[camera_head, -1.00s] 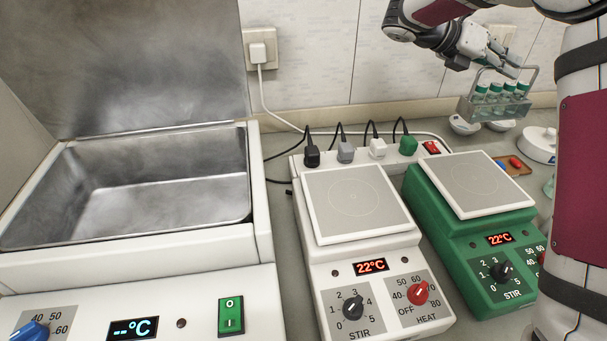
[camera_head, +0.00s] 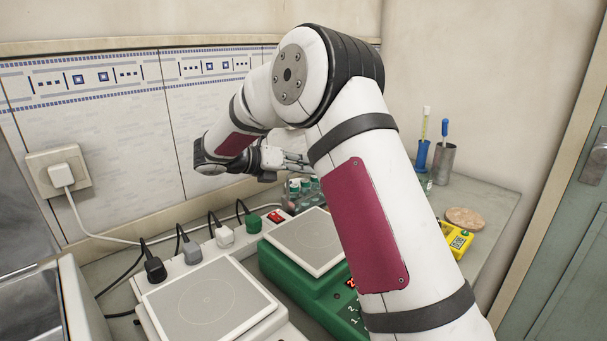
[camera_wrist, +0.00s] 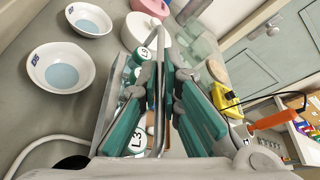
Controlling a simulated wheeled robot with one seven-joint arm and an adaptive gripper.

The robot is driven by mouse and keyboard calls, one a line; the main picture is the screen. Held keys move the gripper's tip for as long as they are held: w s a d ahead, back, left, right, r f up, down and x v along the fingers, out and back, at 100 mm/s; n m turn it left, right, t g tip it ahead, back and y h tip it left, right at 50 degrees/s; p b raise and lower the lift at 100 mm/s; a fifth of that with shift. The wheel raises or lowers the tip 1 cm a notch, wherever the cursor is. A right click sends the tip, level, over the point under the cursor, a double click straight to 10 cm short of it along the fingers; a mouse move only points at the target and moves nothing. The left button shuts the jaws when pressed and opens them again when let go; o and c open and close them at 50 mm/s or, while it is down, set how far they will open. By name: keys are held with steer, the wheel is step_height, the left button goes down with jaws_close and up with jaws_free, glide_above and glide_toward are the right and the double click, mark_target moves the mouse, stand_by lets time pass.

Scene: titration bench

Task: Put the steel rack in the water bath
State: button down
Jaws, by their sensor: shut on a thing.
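My gripper (camera_head: 285,161) is shut on the upright handle of the steel rack (camera_head: 291,202), behind the green hotplate in the head view. My arm hides much of the rack there. In the wrist view my gripper (camera_wrist: 166,78) has its green-padded fingers closed around the rack's thin handle (camera_wrist: 160,40). Whether the rack touches the bench is unclear. The water bath (camera_head: 72,305) shows only its right part at the left edge of the head view; its basin is mostly out of frame.
A white hotplate (camera_head: 208,302) and a green hotplate (camera_head: 275,267) stand between bath and rack. A power strip (camera_head: 196,262) with several plugs runs behind them. Two white bowls (camera_wrist: 62,68) lie beside the rack. A yellow device (camera_head: 457,240) and steel cup (camera_head: 442,162) stand farther right.

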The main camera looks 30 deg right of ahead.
steer(key=shift+f, duration=0.75)
steer(key=c, duration=1.8)
jaws_free()
steer(key=shift+f, duration=0.1)
steer(key=shift+a+r, duration=0.25)
steer(key=shift+r, duration=0.05)
steer(key=p+v, duration=0.1)
steer(key=v, duration=1)
steer(key=shift+a+r, duration=0.1)
steer(key=shift+a, duration=0.15)
